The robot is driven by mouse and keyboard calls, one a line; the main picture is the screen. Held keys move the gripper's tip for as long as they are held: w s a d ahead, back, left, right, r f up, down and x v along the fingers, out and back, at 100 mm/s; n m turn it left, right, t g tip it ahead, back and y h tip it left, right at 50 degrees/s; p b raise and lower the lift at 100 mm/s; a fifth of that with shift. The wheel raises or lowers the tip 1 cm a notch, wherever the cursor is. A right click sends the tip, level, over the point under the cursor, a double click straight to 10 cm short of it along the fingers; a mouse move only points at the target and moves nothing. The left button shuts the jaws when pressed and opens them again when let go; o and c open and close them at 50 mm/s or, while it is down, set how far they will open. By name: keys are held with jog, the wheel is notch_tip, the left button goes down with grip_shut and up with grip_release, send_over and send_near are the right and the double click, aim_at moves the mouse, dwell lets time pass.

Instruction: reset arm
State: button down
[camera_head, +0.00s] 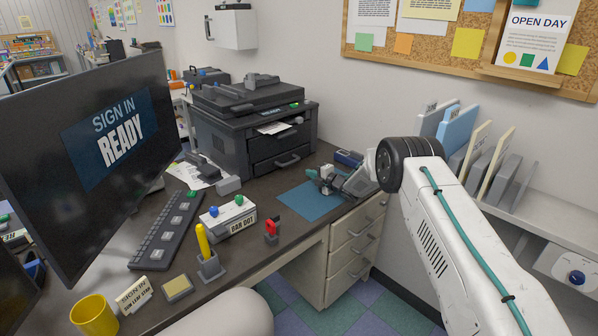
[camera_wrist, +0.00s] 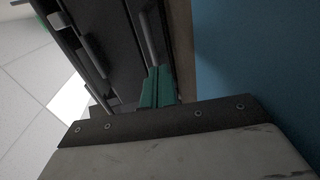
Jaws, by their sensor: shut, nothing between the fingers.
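My gripper (camera_head: 322,178) is over the back part of the blue mat (camera_head: 305,203) on the dark desk, just right of the black copier (camera_head: 255,130). Its teal fingertips (camera_wrist: 157,88) are together in the wrist view, with nothing between them. My white arm reaches in from the lower right. The wrist view shows the copier's dark drawer fronts (camera_wrist: 100,50) at the upper left and the blue mat (camera_wrist: 240,50) at the right. I cannot tell the exact gap between my fingertips and the mat.
A monitor (camera_head: 90,150) and keyboard (camera_head: 167,228) stand at the left. A "DAR OUT" box (camera_head: 228,222), a red-topped item (camera_head: 271,230) and a yellow mug (camera_head: 93,316) are on the desk. A small dark-blue object (camera_head: 348,158) lies behind my gripper. File holders (camera_head: 490,165) stand at the right.

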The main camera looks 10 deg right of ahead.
jog(key=s+d+r+m+h, duration=0.2)
jog(key=d+r+m+h, duration=0.15)
jog(key=r, duration=0.65)
jog(key=s+d+r+m+h, duration=0.2)
jog(key=d+r+m+h, duration=0.15)
jog(key=r, duration=0.65)
jog(key=s+d+r+m+g+h, duration=0.1)
jog(key=s+d+r+m+h, duration=0.2)
jog(key=s+r, duration=0.45)
jog(key=s+d+r+m+g+h, duration=0.1)
jog(key=s+d+r+m+g, duration=0.3)
jog(key=s, duration=0.6)
jog(key=s+r+m+g, duration=0.1)
jog(key=s+r+m, duration=0.15)
jog(key=s, duration=0.95)
jog(key=s+r+m+g, duration=0.1)
jog(key=s+m, duration=0.3)
jog(key=s, duration=0.9)
jog(key=s+a+f+m+g, duration=0.1)
jog(key=s+f+m+g, duration=0.1)
jog(key=s, duration=1.1)
jog(key=s+a+f+m+g+y, duration=0.1)
jog(key=s+a+f+m+g, duration=0.1)
jog(key=s, duration=1.1)
jog(key=shift+s+a+f+m+g, duration=0.2)
jog(key=shift+f+m+g, duration=0.15)
jog(key=shift+f+g, duration=0.25)
